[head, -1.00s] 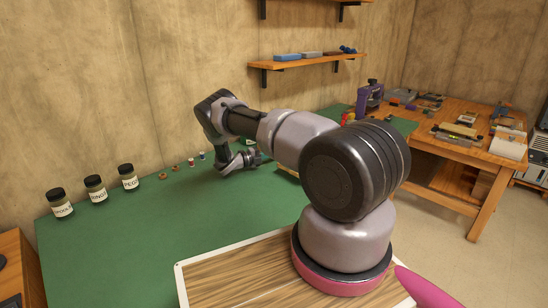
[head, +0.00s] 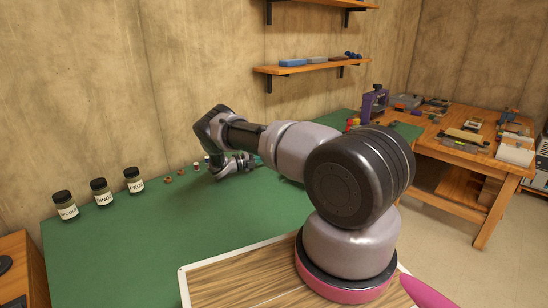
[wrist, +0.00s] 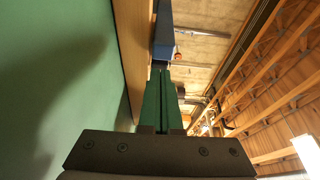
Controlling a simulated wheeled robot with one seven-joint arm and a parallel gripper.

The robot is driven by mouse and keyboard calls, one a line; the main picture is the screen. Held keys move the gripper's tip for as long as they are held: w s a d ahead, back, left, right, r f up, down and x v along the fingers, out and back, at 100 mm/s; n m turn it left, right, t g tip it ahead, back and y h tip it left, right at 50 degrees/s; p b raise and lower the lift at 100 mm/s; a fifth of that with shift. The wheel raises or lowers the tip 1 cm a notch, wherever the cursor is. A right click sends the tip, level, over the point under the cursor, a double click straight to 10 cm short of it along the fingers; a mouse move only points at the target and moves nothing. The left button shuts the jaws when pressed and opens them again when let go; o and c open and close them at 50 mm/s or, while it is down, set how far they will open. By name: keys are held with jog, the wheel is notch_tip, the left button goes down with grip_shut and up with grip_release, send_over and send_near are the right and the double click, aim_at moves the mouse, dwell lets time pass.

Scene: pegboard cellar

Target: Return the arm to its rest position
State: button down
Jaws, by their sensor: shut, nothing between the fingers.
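My arm reaches from its pink-ringed base out over the green bench top (head: 140,245), with its forearm bent down at the far end. My gripper (head: 256,160) is low over the back of the bench, partly hidden behind my arm in the head view. In the wrist view the green fingers of my gripper (wrist: 161,85) lie together, shut and empty. The arm is still extended away from its base.
Three labelled jars (head: 101,192) stand at the back left, with small red and other pieces (head: 181,172) near my gripper. A wall shelf (head: 312,69) hangs above. A cluttered wooden workbench (head: 450,132) stands at right. The left front of the green bench is clear.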

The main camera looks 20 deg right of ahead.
jog(key=a, duration=0.7)
jog(key=shift+s+a, duration=0.1)
jog(key=shift+a, duration=0.3)
jog(key=s+r+m+g+y, duration=0.1)
jog(key=s+r+m+y, duration=0.3)
jog(key=r+m, duration=0.5)
jog(key=s+d+r+m+y, duration=0.1)
jog(key=s+r+m+y, duration=0.35)
jog(key=r, duration=0.75)
jog(key=s+r+m+g+y, duration=0.1)
jog(key=s+r+m+y, duration=0.35)
jog(key=r+m, duration=0.5)
jog(key=s+a+r+m+t+y, duration=0.2)
jog(key=s+a+r+m, duration=0.15)
jog(key=s+r, duration=0.4)
jog(key=s+a+r+m+t+y, duration=0.25)
jog(key=s+r+m, duration=0.3)
jog(key=s, duration=0.35)
jog(key=s+a+r+m+t+y, duration=0.1)
jog(key=s+a+m+t, duration=0.1)
jog(key=s, duration=0.5)
jog(key=s+a+r+m+t+y, duration=0.1)
jog(key=s+a+r+m+t, duration=0.1)
jog(key=s+m, duration=0.4)
jog(key=shift+s+a, duration=0.85)
jog(key=shift+a, duration=0.05)
jog(key=shift+y, duration=0.25)
